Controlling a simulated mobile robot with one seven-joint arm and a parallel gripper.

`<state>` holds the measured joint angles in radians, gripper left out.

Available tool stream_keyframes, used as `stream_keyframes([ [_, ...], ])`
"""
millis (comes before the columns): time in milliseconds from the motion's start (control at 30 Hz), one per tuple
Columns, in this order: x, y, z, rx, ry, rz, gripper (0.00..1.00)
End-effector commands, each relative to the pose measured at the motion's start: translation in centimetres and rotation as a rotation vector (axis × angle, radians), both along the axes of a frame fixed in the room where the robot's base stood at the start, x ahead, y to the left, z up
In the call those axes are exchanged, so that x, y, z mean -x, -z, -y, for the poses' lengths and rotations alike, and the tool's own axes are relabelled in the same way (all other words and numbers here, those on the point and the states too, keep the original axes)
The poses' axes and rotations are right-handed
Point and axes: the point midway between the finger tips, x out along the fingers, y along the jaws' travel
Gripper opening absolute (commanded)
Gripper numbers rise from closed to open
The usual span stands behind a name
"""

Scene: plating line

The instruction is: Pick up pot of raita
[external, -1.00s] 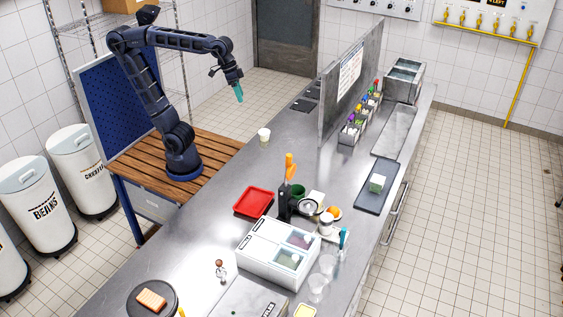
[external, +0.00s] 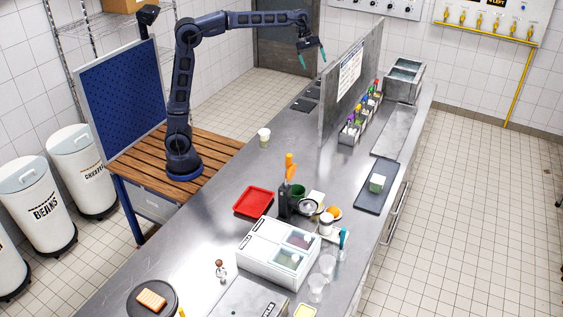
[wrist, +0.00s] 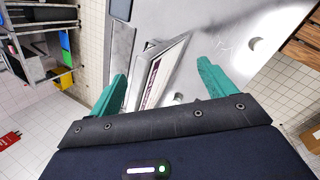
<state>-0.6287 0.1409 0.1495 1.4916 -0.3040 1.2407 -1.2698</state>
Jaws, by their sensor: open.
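No label reading raita can be made out. A small white cup (external: 264,137) stands upright on the steel counter (external: 215,200), left of the upright partition (external: 350,85); whether it holds raita cannot be told. My gripper (external: 313,60) has teal fingers spread apart with nothing between them. It hangs in the air above the far part of the counter, left of the partition, well beyond and above the cup. In the wrist view the open fingers (wrist: 160,72) straddle the view of the partition, with a small pale round thing (wrist: 257,43) to the right, too unclear to name.
The partition (wrist: 163,75) rises close to my gripper. A red tray (external: 253,201), a white lidded box (external: 262,240) and clear cups (external: 317,283) stand on the near counter. Coloured bottles in holders (external: 350,130) line the partition's far side. Counter around the white cup is clear.

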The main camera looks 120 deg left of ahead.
Motion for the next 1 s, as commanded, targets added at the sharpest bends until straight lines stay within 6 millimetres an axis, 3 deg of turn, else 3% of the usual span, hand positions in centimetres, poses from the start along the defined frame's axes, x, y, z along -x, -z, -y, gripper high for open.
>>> stream_keyframes([
  [33,-0.2,0.5,-2.7,0.024,-0.070,0.000,0.83],
  [300,0.0,3.0,-15.0,0.145,-0.426,0.009,0.83],
  [600,2.7,7.1,-27.2,0.265,-0.777,0.024,0.83],
  [800,4.6,9.3,-32.4,0.322,-0.935,0.031,0.83],
  [1000,6.2,11.0,-35.8,0.358,-1.040,0.038,0.83],
])
